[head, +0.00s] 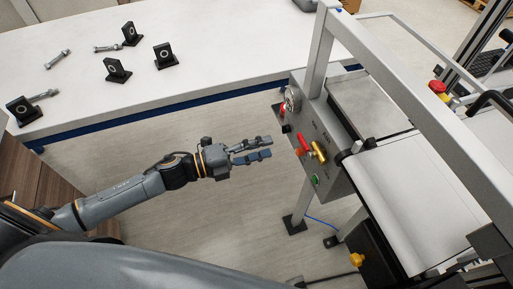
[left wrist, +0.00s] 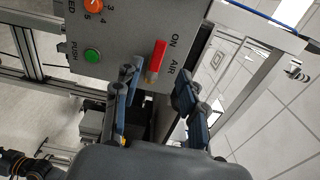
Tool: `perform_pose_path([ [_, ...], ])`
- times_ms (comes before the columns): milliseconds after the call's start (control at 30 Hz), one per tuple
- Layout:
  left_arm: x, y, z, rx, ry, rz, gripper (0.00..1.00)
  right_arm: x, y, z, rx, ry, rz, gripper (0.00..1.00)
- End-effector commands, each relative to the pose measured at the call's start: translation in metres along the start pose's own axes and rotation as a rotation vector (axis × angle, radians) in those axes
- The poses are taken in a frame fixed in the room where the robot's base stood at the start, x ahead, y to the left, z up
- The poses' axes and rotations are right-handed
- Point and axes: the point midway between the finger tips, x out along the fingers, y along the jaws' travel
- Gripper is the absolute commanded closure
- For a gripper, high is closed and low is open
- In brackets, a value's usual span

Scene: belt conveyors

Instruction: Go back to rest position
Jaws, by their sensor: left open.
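My left gripper (head: 268,147) reaches in from the left in the head view, its two fingers apart with nothing between them. It hangs above the floor, short of the grey control panel (head: 299,128) on the conveyor. In the left wrist view, my left gripper (left wrist: 160,72) points at this panel. The red lever (left wrist: 156,58), beside the words AIR and ON, appears between the fingers; a gap to it shows in the head view.
The panel carries a green button (left wrist: 92,55), an orange knob (left wrist: 93,5) and a brass valve (head: 319,152). The conveyor's metal frame (head: 400,95) stands at right. A white table (head: 210,65) with black brackets (head: 117,71) and bolts lies behind. Open floor (head: 200,225) surrounds my left forearm.

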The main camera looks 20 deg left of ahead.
Motion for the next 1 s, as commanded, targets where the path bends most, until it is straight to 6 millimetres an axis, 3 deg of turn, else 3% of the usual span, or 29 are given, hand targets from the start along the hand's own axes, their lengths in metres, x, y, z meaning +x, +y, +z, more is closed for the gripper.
perform_pose_path([
  [200, -0.012, 0.0, 0.0, 0.0, 0.0, 0.0, 0.58, 0.0, 0.0, 0.0, 0.0, 0.0, 0.0, 0.54],
  [767, -0.013, 0.005, 0.004, -0.015, -0.016, 0.006, 0.58, 0.0, -0.001, 0.0, 0.0, 0.0, -0.001, 0.54],
  [867, -0.016, 0.029, 0.022, -0.087, -0.09, 0.033, 0.58, 0.0, -0.001, 0.0, 0.0, 0.0, -0.001, 0.54],
  [967, -0.029, 0.078, 0.052, -0.231, -0.236, 0.084, 0.58, 0.0, -0.001, 0.0, 0.001, 0.0, -0.001, 0.54],
  [1000, -0.037, 0.103, 0.063, -0.306, -0.307, 0.109, 0.58, 0.0, -0.001, 0.0, 0.001, 0.0, -0.001, 0.54],
])
